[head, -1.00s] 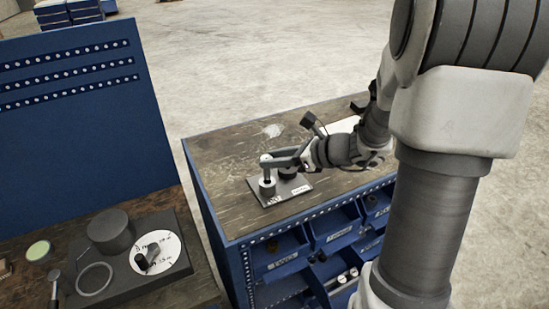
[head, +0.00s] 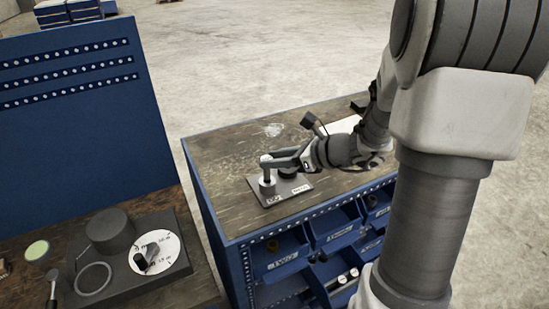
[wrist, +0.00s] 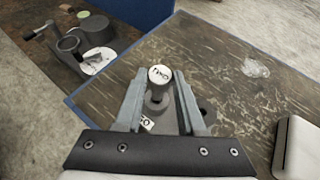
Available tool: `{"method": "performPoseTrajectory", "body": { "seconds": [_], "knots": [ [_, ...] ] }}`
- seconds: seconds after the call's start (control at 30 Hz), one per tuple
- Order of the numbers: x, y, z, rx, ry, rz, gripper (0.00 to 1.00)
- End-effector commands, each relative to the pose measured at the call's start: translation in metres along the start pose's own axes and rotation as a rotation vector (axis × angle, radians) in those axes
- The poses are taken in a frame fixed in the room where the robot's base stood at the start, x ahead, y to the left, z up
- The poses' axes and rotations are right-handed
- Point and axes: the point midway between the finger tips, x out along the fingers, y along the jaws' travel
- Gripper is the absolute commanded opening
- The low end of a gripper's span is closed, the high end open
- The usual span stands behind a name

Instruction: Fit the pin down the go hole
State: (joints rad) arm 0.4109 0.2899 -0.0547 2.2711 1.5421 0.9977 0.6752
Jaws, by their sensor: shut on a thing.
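The pin shows in the wrist view as a round head with a white, lettered top (wrist: 159,74). My gripper (wrist: 158,88) is shut on it, with a finger on each side. In the head view my gripper (head: 272,163) is over the dark grey gauge plate (head: 298,198), and the pin (head: 266,172) stands about upright at the plate's left part. A dark round piece stands on the plate to the right of the pin. White labels lie along the plate's front edge. The go hole itself is hidden under the pin, and I cannot tell how deep the pin sits.
The plate lies on a worn wooden bench top (head: 215,165) above blue drawers (head: 282,255). A white box (wrist: 296,148) is at the right in the wrist view. At lower left, another bench holds a dark device with a white dial (head: 158,250). Bare wood lies left of the plate.

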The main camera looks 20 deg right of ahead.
Motion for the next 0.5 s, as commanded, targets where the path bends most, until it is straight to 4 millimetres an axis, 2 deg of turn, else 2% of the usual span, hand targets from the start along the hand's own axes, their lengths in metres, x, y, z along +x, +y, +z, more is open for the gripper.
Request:
{"method": "performPoseTrajectory", "body": {
  "seconds": [0.5],
  "knots": [
    [0.007,0.0,-0.012,0.0,-0.001,0.0,0.0]
  ]
}}
